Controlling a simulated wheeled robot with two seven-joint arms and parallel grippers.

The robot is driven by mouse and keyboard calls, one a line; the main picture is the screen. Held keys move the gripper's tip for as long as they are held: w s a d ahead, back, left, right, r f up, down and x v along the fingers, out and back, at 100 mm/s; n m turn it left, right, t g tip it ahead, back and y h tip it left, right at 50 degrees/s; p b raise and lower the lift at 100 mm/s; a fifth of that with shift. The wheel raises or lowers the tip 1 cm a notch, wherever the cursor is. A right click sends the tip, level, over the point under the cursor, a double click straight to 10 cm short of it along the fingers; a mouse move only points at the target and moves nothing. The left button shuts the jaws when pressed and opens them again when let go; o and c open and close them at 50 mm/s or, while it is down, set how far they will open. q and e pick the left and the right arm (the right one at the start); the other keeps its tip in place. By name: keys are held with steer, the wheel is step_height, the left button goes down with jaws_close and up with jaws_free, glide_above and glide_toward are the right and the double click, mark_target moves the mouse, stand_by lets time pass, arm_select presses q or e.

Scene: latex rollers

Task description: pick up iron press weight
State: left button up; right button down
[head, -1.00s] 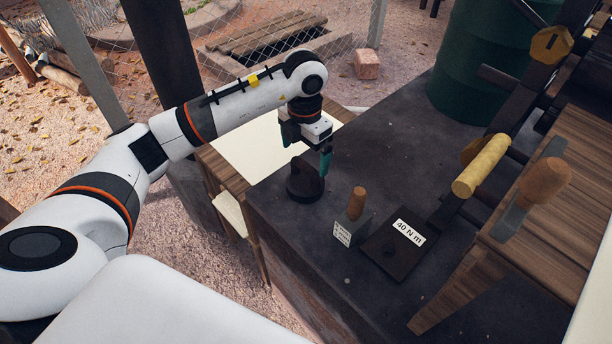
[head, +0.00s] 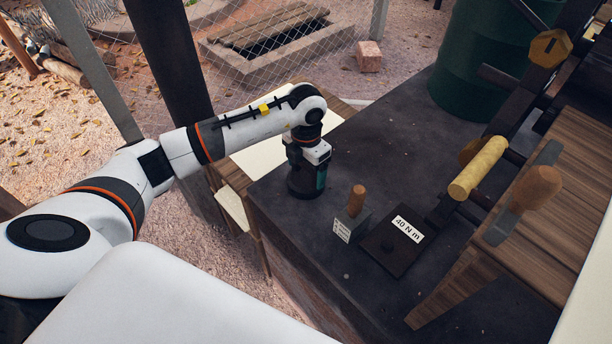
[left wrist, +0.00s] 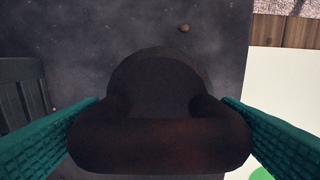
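The iron press weight (head: 302,191), dark with a thick looped handle, stands on the dark stone counter (head: 290,222) near its left corner. In the left wrist view the weight (left wrist: 160,140) fills the middle. My left gripper (head: 307,176) points down over the weight, largely hiding it in the head view. Its two green fingers (left wrist: 160,118) are wide apart, one on each side of the handle. Whether they touch the handle is hard to tell. My right gripper is not in view.
A small block with a wooden handle (head: 356,201) and a dark plate marked "40 N m" (head: 392,247) lie right of the weight. A yellow-handled lever (head: 478,168), a wooden bench (head: 560,185) and a green barrel (head: 490,65) are farther right. Bare counter lies behind the weight.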

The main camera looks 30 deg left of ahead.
arm_select(q)
steer(key=c, duration=1.2)
steer(key=shift+w+r, duration=0.2)
steer(key=shift+w, duration=0.05)
steer(key=shift+c, duration=0.7)
steer(key=shift+r, duration=0.1)
